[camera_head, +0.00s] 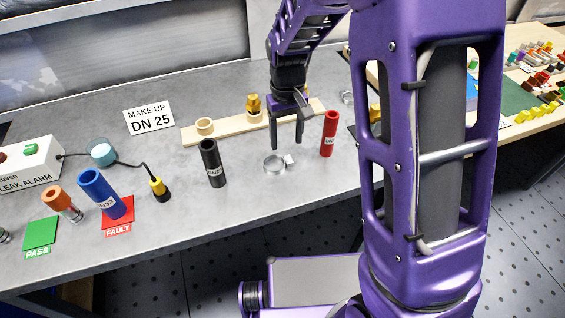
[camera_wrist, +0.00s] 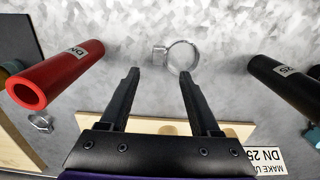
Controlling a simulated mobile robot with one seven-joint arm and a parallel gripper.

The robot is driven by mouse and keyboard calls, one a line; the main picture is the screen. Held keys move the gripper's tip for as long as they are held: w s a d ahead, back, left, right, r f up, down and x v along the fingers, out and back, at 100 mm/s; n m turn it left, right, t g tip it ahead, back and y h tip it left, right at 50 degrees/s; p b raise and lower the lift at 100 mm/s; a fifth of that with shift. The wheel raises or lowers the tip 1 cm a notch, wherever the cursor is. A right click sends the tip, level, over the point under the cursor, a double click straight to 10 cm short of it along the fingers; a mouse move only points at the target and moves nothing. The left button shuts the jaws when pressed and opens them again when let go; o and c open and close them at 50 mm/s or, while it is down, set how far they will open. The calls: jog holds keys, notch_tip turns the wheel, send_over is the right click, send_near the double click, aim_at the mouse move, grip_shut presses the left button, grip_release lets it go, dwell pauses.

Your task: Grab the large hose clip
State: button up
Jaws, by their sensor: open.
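The large hose clip (camera_head: 275,163) is a silver metal ring with a small screw housing on one side. It lies on the grey bench between the black hose and the red hose. In the wrist view the clip (camera_wrist: 182,55) sits just beyond the fingertips, its housing to the left of the ring. My gripper (camera_head: 287,146) is open and empty, pointing down over the bench near the clip. In the wrist view its two fingers (camera_wrist: 159,74) are spread apart, with bare bench between them. A smaller clip (camera_wrist: 41,121) lies further left in the wrist view, beside the red hose.
The red hose (camera_head: 329,134) stands right of the clip and the black hose (camera_head: 213,163) left of it. A wooden strip (camera_head: 232,124) with fittings lies behind. A blue hose (camera_head: 101,194) stands on the red FAULT card. The bench in front of the clip is clear.

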aim_at(288, 159)
jog(key=f, duration=0.5)
jog(key=shift+s+d+f+b, duration=0.2)
jog(key=shift+s+f+b, duration=0.1)
jog(key=shift+s+f, duration=0.05)
grip_shut()
